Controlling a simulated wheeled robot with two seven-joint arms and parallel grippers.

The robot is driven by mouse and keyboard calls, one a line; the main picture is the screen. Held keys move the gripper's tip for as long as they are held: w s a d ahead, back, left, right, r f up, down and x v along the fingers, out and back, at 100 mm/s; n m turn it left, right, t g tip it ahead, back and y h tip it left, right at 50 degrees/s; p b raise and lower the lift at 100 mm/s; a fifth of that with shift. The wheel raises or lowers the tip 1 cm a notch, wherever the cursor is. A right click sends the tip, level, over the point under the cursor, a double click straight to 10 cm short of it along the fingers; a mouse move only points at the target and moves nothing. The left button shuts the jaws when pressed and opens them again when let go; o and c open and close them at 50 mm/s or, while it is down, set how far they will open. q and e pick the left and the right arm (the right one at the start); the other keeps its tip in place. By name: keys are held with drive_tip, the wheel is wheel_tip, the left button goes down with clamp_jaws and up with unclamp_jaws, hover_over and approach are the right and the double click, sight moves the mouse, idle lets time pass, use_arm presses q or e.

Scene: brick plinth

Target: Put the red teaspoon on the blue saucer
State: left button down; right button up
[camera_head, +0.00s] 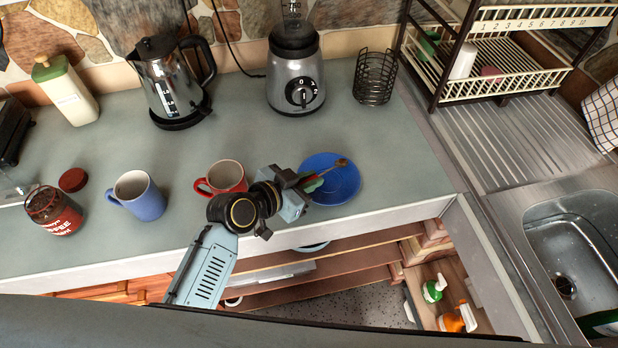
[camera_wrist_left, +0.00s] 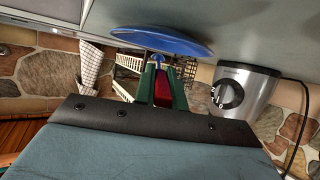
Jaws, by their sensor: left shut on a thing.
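The blue saucer (camera_head: 338,190) lies on the grey counter, right of the red mug in the head view. It shows as a blue rim at the top of the left wrist view (camera_wrist_left: 150,37). My left gripper (camera_head: 313,183) is at the saucer's left side, with green fingers shut on the red teaspoon (camera_head: 341,163). The spoon's bowl points to the right and overlaps the saucer in the head view. In the left wrist view the red handle (camera_wrist_left: 162,88) is between the green fingers (camera_wrist_left: 162,82). I cannot tell whether the spoon touches the saucer. My right gripper is out of view.
A red mug (camera_head: 226,176) stands just behind my left wrist, and a blue mug (camera_head: 137,196) farther left. A kettle (camera_head: 170,85), a blender (camera_head: 296,75) and a wire basket (camera_head: 374,78) stand at the back. Right of the saucer, the counter is clear up to the sink (camera_head: 570,240).

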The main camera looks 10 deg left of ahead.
use_arm(q)
drive_tip(key=shift+f+b, duration=0.5)
drive_tip(key=shift+f, duration=0.2)
drive_tip(key=c, duration=1.4)
unclamp_jaws()
drive_tip(key=shift+r, duration=0.1)
drive_tip(key=s+a+r+p, duration=0.2)
drive_tip(key=s+r, duration=0.1)
drive_tip(key=s+a+r+p, duration=0.1)
drive_tip(key=s+a+r, duration=0.2)
drive_tip(key=r, duration=0.1)
drive_tip(key=s+a+r+p, duration=0.2)
drive_tip(key=s+a+r, duration=0.1)
drive_tip(key=shift+r+p, duration=0.25)
drive_tip(key=shift+p, duration=0.05)
